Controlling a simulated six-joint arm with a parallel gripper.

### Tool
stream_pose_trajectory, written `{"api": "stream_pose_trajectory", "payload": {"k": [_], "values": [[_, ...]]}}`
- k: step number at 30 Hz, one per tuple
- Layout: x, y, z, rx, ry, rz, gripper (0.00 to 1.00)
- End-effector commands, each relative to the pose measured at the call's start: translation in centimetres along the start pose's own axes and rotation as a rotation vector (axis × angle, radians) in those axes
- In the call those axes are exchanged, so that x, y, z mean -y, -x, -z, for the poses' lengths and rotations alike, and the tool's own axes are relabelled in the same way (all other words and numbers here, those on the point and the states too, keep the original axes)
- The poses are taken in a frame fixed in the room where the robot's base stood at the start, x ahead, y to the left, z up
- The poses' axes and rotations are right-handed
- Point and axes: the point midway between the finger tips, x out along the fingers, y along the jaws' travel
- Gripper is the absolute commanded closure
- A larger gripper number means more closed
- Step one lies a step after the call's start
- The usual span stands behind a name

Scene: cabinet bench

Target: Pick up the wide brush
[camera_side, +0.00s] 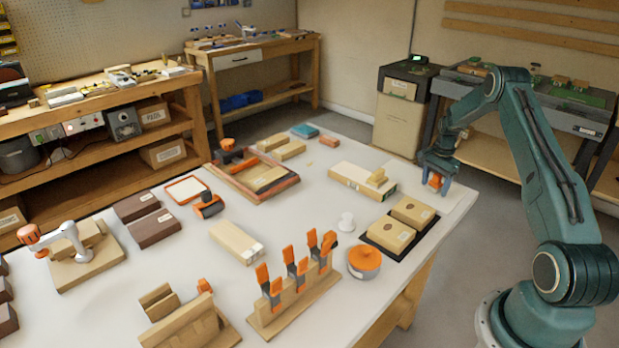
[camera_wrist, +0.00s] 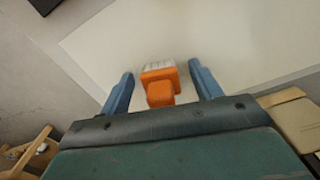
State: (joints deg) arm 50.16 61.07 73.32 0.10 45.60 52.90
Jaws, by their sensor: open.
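The wide brush (camera_wrist: 160,88) has an orange handle and a pale bristle end, and lies between my fingers in the wrist view. In the side view its orange part (camera_side: 435,181) shows low between the fingers, near the right end of the white bench. My gripper (camera_wrist: 161,71) is open, with one blue finger on each side of the brush and a visible gap to both. In the side view my gripper (camera_side: 436,188) points down at the bench top. The near part of the brush is partly hidden by my gripper body in the wrist view.
A dark tray with two tan boxes (camera_side: 412,211) stands just in front of the gripper. A long tan box (camera_side: 350,179) with a wooden block on it lies to the left. An orange-lidded round pot (camera_side: 364,260) stands nearer the front. The bench edge is close on the right.

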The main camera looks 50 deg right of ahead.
Motion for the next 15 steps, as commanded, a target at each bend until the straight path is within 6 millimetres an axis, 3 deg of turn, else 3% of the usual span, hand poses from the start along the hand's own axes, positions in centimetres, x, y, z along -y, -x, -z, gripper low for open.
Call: {"api": "stream_pose_trajectory", "payload": {"k": [8, 15], "values": [[0.02, 0.06, 0.01, 0.0, 0.0, 0.001, 0.36], [0.01, 0.06, 0.01, 0.0, 0.0, 0.0, 0.8]]}}
